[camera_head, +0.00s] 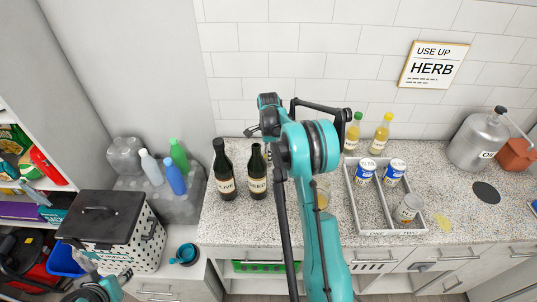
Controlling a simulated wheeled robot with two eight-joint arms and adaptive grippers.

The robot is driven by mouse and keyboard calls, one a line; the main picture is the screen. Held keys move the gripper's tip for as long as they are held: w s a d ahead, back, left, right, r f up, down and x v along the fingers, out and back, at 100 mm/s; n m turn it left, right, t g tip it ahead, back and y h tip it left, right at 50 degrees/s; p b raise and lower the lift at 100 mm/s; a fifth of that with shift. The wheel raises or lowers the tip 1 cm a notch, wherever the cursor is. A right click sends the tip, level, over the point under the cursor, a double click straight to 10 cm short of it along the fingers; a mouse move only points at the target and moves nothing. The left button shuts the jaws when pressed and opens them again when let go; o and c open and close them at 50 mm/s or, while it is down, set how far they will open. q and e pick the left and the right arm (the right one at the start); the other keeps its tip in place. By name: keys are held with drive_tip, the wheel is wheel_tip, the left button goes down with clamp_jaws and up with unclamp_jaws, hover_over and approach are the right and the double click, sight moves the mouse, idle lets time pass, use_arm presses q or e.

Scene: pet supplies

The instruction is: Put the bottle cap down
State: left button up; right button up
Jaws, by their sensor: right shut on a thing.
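My right arm rises through the middle of the view, with its gripper (252,131) at the top, over the counter and just above the dark seed bottle (257,178). The gripper is shut on the bottle cap, which is too small and covered to make out. The seed bottle stands upright on the counter, and its top is close below the gripper; whether they touch I cannot tell. A dark olive bottle (223,172) stands upright to its left. My left gripper (98,283) is low at the bottom left, partly cut off, and its jaws are unclear.
A grey tray (357,212) with several cans stands right of my arm. Two yellow bottles (381,134) stand behind it. A metal oil can (478,140) is at the far right. A white bin (146,244) and plastic bottles (173,177) are at left. Counter (225,222) front left is bare.

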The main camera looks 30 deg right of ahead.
drive_tip(key=shift+f, duration=0.2)
drive_tip(key=o, duration=0.8)
drive_tip(key=shift+r, duration=0.1)
drive_tip(key=shift+r, duration=0.3)
wheel_tip(320, 180, up, 12)
drive_tip(key=p, duration=0.2)
drive_tip(key=shift+f, duration=0.15)
drive_tip(key=shift+f, duration=0.1)
